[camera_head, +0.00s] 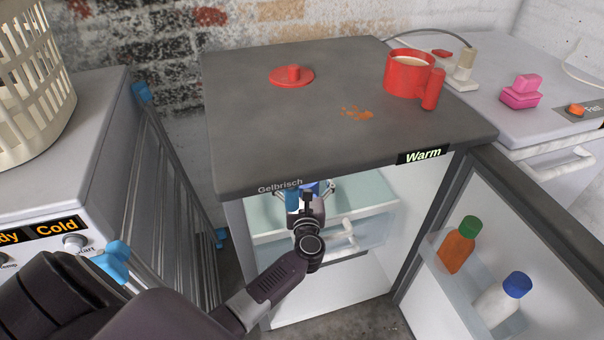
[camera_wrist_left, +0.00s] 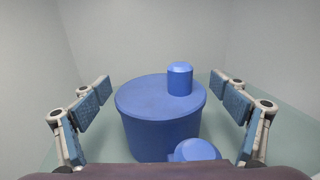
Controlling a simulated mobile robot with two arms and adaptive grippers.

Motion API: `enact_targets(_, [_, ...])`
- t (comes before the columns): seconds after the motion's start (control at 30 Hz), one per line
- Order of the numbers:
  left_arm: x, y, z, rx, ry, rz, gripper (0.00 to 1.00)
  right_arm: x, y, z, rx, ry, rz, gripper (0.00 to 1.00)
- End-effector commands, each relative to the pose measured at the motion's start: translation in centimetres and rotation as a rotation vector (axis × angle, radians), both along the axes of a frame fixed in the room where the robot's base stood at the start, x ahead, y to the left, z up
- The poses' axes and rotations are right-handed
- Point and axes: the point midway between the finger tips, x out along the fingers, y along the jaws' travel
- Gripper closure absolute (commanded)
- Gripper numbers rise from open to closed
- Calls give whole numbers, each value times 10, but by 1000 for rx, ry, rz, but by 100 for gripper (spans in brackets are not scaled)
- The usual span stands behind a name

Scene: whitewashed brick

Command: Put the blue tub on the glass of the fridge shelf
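The blue tub (camera_wrist_left: 150,130) stands upright on the pale green glass shelf (camera_wrist_left: 285,130) in the left wrist view. Its lid has a blue knob (camera_wrist_left: 180,78), and a rounded blue part (camera_wrist_left: 195,150) shows at its near side. My left gripper (camera_wrist_left: 163,108) is open, its fingers on either side of the tub with gaps showing. In the head view my left gripper (camera_head: 308,192) reaches inside the open fridge, over the glass shelf (camera_head: 262,215). There the fridge top and gripper hide most of the tub. My right gripper is not in view.
The fridge top (camera_head: 260,120) holds a red mug (camera_head: 405,75), a red lid (camera_head: 291,76) and orange crumbs (camera_head: 355,112). The open door (camera_head: 530,220) at right carries an orange bottle (camera_head: 458,245) and a white bottle (camera_head: 500,300). A drying rack (camera_head: 165,180) stands left of the fridge.

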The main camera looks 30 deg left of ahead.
Motion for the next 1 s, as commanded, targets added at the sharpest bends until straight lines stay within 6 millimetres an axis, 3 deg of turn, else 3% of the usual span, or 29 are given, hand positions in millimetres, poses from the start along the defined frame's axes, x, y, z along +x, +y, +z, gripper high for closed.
enact_targets(0.37, [0, 0, 5, 1, 0, -1, 6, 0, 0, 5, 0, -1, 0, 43])
enact_targets(0.47, [-11, -9, 1, -4, 2, -2, 6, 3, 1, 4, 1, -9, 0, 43])
enact_targets(0.6, [-35, -26, 2, -5, 3, -2, 6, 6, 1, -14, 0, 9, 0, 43])
enact_targets(0.8, [-70, -51, 2, -3, 3, 0, 6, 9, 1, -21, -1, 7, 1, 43])
enact_targets(1.0, [-92, -66, 2, -1, 2, 0, 6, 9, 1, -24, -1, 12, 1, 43])
